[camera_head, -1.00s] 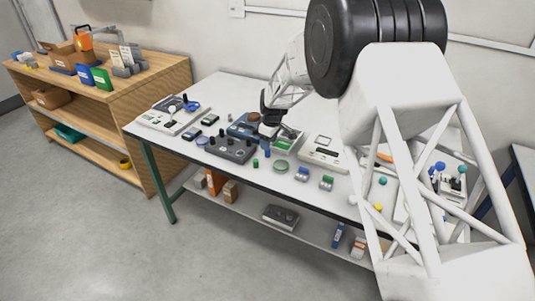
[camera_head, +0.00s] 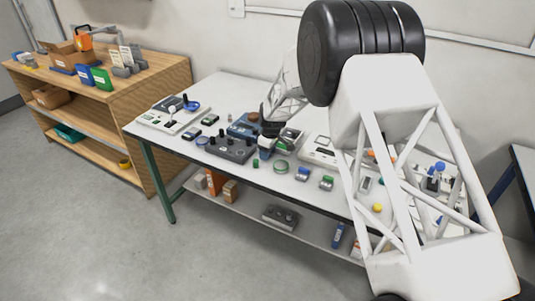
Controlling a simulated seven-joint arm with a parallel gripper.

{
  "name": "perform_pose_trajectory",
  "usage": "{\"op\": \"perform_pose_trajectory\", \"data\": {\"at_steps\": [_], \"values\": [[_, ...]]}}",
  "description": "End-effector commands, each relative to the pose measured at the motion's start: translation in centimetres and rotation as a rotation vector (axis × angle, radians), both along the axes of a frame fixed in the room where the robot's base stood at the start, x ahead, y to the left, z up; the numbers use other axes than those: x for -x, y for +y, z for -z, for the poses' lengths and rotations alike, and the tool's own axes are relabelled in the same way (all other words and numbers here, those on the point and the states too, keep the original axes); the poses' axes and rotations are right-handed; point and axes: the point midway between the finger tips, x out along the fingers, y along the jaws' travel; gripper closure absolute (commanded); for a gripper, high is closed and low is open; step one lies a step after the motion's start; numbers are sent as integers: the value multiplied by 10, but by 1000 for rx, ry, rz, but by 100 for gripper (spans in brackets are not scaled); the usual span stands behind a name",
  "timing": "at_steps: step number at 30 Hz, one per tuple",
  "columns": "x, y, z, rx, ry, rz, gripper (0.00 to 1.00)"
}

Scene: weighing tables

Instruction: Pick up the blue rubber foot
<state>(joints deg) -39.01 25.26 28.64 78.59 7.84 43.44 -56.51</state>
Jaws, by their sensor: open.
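A small blue upright piece (camera_head: 265,154), which looks like the blue rubber foot, stands near the front edge of the white table, just right of a dark block with black knobs. My gripper (camera_head: 266,146) is open and low, directly above or around this piece. The view is too small to tell whether the fingers touch it. The gripper hides the upper part of the piece.
The dark knobbed block (camera_head: 231,150) stands close on the left. A small green cylinder (camera_head: 256,163) and a round green dish (camera_head: 281,167) are in front. A white scale (camera_head: 320,151) is to the right. My arm hides much of the table's right side.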

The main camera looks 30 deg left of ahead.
Motion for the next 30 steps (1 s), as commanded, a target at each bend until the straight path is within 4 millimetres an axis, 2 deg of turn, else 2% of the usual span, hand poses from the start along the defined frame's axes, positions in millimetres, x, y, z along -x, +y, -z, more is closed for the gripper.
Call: {"op": "perform_pose_trajectory", "data": {"at_steps": [15, 25, 30], "values": [[0, 0, 0, 0, 0, 0, 48], [0, 0, 0, 0, 0, 0, 98], [0, 0, 0, 0, 0, 0, 100]]}}
